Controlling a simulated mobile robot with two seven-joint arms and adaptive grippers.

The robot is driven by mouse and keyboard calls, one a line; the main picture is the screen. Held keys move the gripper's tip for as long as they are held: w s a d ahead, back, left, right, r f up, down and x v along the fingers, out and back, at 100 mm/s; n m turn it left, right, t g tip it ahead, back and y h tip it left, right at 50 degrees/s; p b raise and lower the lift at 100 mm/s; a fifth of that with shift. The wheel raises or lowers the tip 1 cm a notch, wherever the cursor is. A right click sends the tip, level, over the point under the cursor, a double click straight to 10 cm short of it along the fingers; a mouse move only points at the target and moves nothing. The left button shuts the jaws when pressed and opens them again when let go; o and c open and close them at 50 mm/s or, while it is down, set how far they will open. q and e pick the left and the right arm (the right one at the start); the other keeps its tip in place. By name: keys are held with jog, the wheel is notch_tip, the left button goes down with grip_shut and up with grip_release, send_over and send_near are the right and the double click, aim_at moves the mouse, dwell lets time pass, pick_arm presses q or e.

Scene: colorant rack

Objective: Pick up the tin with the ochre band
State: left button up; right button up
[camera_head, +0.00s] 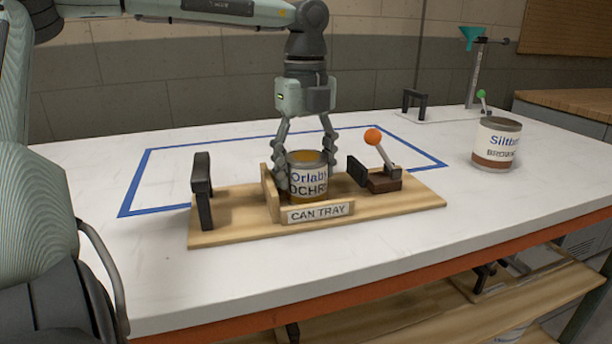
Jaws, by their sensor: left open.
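The tin with the ochre band (308,177) stands upright on the wooden can tray (232,229), behind the "CAN TRAY" label. Its white label reads "Orlab… OCHR…". My left gripper (307,172) points straight down over the tin, open, with one finger on each side of it. I cannot tell whether the fingers touch the tin. The lower fingertips are partly hidden by the tin and the tray's wooden parts. My right gripper is not in view.
The tray has a black handle (203,190) at left and a lever with an orange ball (373,137) at right. A brown-banded tin (497,145) stands at the right. A teal funnel on a stand (471,38) is behind.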

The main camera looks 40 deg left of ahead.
pick_arm(q)
notch_tip(320, 180, down, 2)
jog(key=shift+f, duration=0.15)
jog(key=c, duration=0.9)
